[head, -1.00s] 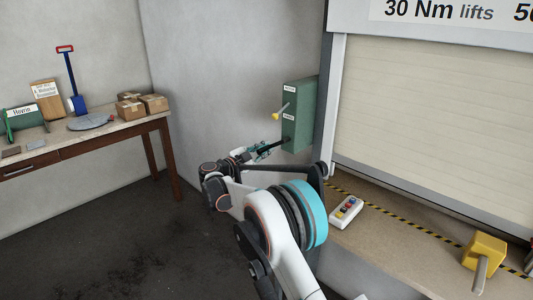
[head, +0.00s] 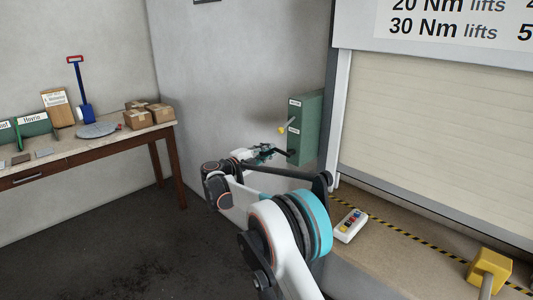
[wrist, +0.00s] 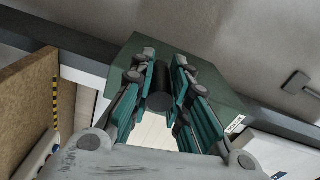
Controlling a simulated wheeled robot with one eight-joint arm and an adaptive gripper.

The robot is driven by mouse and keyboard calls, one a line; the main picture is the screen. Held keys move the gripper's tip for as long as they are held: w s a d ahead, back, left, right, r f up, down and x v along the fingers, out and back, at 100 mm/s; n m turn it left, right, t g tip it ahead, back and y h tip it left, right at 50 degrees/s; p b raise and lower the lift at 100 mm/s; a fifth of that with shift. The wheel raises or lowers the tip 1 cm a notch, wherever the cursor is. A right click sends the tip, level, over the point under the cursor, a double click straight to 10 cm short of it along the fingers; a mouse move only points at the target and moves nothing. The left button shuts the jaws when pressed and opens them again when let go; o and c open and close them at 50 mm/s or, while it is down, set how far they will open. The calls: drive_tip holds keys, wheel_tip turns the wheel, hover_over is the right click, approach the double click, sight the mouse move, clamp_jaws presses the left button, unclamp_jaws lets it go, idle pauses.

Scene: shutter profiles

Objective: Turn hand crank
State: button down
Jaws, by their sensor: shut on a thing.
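A green box (head: 308,125) is fixed to the wall beside the shutter. A lever with a yellow knob (head: 282,129) sticks out from its face. Below that, a black crank (head: 291,153) comes out of the box's lower part. My gripper (head: 268,151) is at the crank, just left of the box. In the wrist view, the teal fingers of my gripper (wrist: 164,88) are closed on both sides of a black cylindrical crank handle (wrist: 160,91), with the green box (wrist: 215,92) behind. In the head view the fingers partly hide the handle.
The cream shutter (head: 440,130) stands right of the box. A white control pendant (head: 350,226) and a yellow block (head: 489,268) lie on the ledge below it. A workbench (head: 90,155) with cartons (head: 150,113) stands at left. Dark floor between is clear.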

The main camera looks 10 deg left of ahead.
drive_tip(key=shift+r, duration=0.1)
idle(0.3)
drive_tip(key=c, duration=1.5)
unclamp_jaws()
drive_tip(key=shift+a, duration=0.1)
drive_tip(key=v, duration=1.2)
